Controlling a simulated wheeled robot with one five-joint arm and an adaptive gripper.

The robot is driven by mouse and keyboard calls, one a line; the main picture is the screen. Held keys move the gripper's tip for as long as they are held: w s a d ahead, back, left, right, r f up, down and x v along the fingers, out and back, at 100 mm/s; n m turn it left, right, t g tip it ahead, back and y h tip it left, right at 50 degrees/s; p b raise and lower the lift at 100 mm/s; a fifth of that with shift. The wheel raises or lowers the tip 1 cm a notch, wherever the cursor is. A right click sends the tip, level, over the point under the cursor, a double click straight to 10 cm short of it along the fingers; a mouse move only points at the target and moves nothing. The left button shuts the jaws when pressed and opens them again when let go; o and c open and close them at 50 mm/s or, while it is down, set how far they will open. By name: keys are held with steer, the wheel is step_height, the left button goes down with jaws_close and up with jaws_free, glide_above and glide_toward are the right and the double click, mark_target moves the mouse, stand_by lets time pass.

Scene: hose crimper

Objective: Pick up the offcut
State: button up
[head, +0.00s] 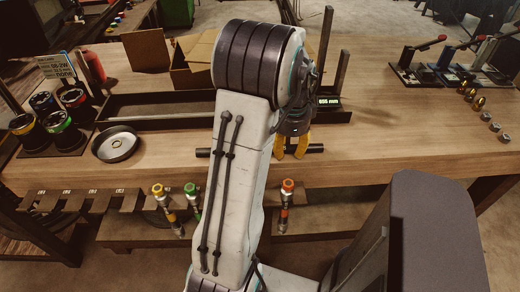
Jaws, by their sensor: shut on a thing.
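The offcut (316,148) looks like a short, straight black piece at the front part of the wooden bench. Its right end shows just beyond my gripper, and a dark end also shows left of my arm at the same height. The middle is hidden behind my arm and fingers. My gripper (291,147) has yellow fingers pointing down and is shut on the offcut. I cannot tell whether the offcut touches the bench top or is slightly above it.
A long black tray (150,107) with uprights and a small green display (329,100) lies behind my gripper. Cardboard boxes (195,60), a round dish (115,144) and cups of coloured rings (61,130) stand left. Lever tools (420,68) and small fittings (478,102) are right. Hoses hang at the front edge.

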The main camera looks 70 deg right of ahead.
jaws_close()
steer(key=shift+r, duration=0.1)
